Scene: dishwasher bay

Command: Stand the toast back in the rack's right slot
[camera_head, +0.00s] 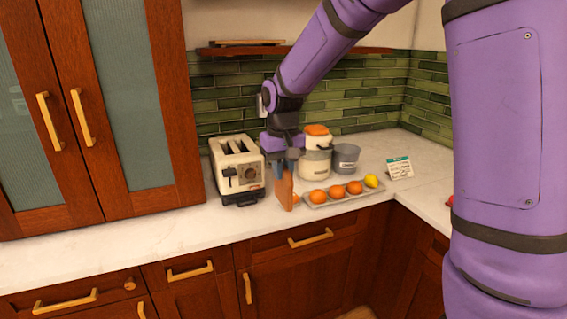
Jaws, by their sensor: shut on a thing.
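My gripper (284,171) points down over the counter, just right of the toaster. It is shut on a thin brown slab, which looks like the toast (286,190). The toast is upright, and its lower edge is close to the counter; I cannot tell whether it touches. No toast rack can be made out in this view, so neither can its right slot.
A cream two-slot toaster (238,170) stands left of my gripper. A tray (315,204) with oranges and a lemon lies to the right. Behind it are a cream jar (315,166), a grey pot (346,158) and a small card (399,168). The counter's left front is clear.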

